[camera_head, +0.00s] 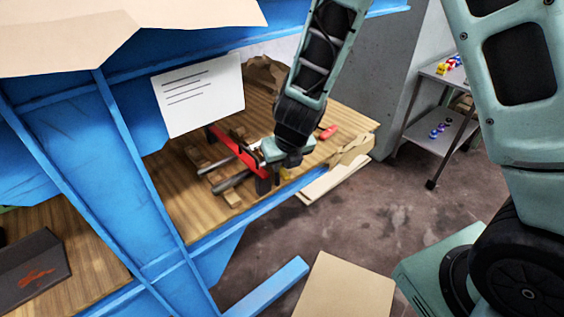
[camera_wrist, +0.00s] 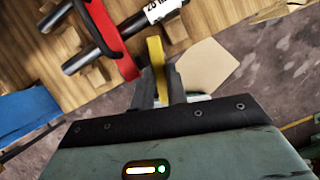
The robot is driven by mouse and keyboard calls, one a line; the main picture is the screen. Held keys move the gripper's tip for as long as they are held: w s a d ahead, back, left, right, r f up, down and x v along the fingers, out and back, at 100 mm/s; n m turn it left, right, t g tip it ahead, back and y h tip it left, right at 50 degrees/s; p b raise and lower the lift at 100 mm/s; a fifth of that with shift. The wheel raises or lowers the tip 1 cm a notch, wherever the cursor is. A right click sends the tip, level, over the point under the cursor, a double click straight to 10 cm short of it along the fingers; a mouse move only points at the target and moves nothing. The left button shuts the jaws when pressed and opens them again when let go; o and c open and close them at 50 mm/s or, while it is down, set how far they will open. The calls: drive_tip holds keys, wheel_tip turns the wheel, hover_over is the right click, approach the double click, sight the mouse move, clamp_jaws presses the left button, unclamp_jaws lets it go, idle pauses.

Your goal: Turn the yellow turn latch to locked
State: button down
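The yellow turn latch (camera_wrist: 156,58) shows in the wrist view as a narrow upright bar. Its lower end lies between the two dark fingers of my gripper (camera_wrist: 160,88), which are close against it on both sides, with no clear gap. In the head view my gripper (camera_head: 270,180) points down at the near right edge of the wooden table. Only a small yellow bit of the latch (camera_head: 287,174) shows beside it there; the rest is hidden. A red curved bar (camera_wrist: 108,38) passes just left of the latch in the wrist view.
Dark metal rods (camera_wrist: 92,50) lie on wooden blocks left of the latch. The wooden tabletop (camera_head: 195,215) has a blue frame (camera_head: 130,160). A small red object (camera_head: 328,132) lies farther back. A grey shelf cart (camera_head: 440,130) stands on the right.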

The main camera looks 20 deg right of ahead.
sight(269, 175)
drive_tip(key=shift+w+a+m+g+h+p, duration=0.4)
drive_tip(key=shift+m+h+p, duration=0.3)
drive_tip(key=shift+m+p, duration=1)
drive_tip(key=shift+w+a+m+g+h+p, duration=0.15)
drive_tip(key=shift+a+m+g+h+p, duration=0.5)
drive_tip(key=shift+m, duration=2)
drive_tip(key=shift+w+a+m+g+h+p, duration=0.3)
drive_tip(key=shift+m+h+p, duration=0.45)
drive_tip(key=shift+m+p, duration=1.05)
drive_tip(key=shift+a+m+b, duration=0.1)
drive_tip(key=shift+m+b, duration=0.2)
drive_tip(key=shift+m, duration=0.25)
drive_tip(key=c, duration=1.4)
unclamp_jaws()
